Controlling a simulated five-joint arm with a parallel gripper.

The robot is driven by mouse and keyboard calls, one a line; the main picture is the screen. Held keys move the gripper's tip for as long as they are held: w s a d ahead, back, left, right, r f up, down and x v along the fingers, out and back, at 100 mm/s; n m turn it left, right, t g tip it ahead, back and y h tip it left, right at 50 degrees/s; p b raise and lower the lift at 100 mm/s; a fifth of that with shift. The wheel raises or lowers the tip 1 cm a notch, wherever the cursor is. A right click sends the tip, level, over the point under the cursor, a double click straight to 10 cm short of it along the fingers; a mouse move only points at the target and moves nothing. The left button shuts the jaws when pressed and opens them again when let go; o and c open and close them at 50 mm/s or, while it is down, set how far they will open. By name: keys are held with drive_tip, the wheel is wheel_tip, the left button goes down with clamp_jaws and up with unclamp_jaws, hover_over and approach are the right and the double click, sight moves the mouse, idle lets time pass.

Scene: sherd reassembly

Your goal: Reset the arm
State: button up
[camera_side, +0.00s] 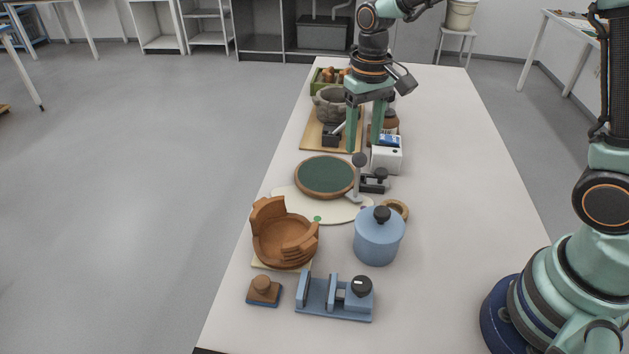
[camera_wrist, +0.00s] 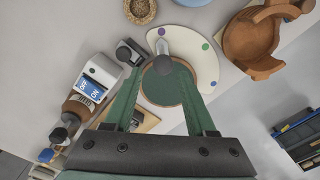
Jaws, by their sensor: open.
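My gripper (camera_side: 363,147) hangs pointing down over the table (camera_side: 455,215), toward its far half. Its two green fingers are spread apart with nothing held between them. In the wrist view my gripper (camera_wrist: 161,68) shows both fingers reaching over the round green-topped turntable (camera_wrist: 165,88). In the side view the turntable (camera_side: 325,176) lies nearer the camera than the fingers. A broken brown pot (camera_side: 283,238), with gaps in its wall, stands at the near left. It also shows in the wrist view (camera_wrist: 252,43). The fingers partly hide things behind them.
A blue lidded jar (camera_side: 378,238), a blue clamp fixture (camera_side: 335,298) and a brown stamp-like block (camera_side: 263,291) stand near the front. A white switch box (camera_side: 387,155) is close beside the fingers. A grey stone-like bowl (camera_side: 330,104) stands behind. The table's right side is clear.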

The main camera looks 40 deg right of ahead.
drive_tip(key=s+d+r+n+t, duration=0.1)
drive_tip(key=s+d+r+t, duration=0.2)
drive_tip(key=s+r, duration=0.7)
drive_tip(key=shift+s+d+n+t, duration=0.2)
drive_tip(key=shift+s+n+t, duration=0.1)
drive_tip(key=shift+s+t, duration=0.95)
drive_tip(key=shift+r, duration=0.15)
